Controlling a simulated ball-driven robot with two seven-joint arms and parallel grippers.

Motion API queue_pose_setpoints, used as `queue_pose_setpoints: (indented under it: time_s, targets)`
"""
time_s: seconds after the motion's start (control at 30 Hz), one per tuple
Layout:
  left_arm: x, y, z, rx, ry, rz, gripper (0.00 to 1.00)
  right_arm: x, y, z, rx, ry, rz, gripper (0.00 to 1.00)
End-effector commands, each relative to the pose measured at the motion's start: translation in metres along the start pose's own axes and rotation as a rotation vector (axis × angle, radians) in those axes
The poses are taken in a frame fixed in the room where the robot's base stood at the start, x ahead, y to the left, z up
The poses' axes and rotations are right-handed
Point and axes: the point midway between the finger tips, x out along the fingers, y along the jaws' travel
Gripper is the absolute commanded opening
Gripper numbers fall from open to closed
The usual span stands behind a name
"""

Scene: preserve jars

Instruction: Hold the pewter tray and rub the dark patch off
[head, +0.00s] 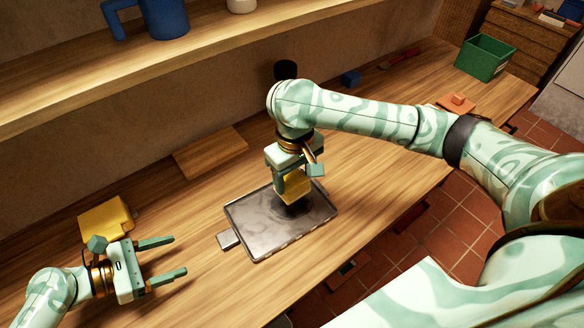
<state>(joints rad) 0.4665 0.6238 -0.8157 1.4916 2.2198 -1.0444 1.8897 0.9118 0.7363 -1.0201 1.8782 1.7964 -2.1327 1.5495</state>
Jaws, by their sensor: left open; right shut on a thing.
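The pewter tray (262,243) lies flat on the wooden counter, in the middle of the head view. A dark patch (290,211) shows on it, partly hidden under my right gripper. My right gripper (292,196) points down over the tray and is shut on a yellow sponge-like block (295,186). I cannot tell whether the block touches the tray. My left gripper (180,258) is open and empty, left of the tray and apart from it, its fingers pointing right.
A small grey block (228,239) sits at the tray's left edge. A yellow object (104,218) and a wooden board (210,153) lie behind on the counter (370,170). A green bin (485,58), an orange item (457,103) and a blue block (351,77) stand farther right. A shelf (200,50) overhangs the back.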

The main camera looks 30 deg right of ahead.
Motion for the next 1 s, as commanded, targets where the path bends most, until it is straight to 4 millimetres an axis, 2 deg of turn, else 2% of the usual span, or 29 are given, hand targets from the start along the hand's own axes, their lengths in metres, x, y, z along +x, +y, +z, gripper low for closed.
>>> queue_pose_setpoints:
  time_s: [0.17,0.5,0.7,1.0]
  targets:
    - [0.016,0.002,-0.001,-0.008,-0.004,0.000,0.65,0.006,0.000,-0.001,0.001,-0.003,-0.001,0.39]
    - [0.076,0.002,-0.002,-0.006,-0.004,-0.001,0.65,0.028,0.000,-0.002,0.000,-0.016,-0.002,0.39]
    - [0.104,0.001,-0.001,-0.005,-0.003,-0.001,0.65,0.038,0.000,-0.002,0.000,-0.022,-0.003,0.39]
    - [0.119,0.002,0.001,-0.005,-0.002,0.001,0.65,0.043,0.000,-0.002,0.000,-0.025,-0.003,0.39]
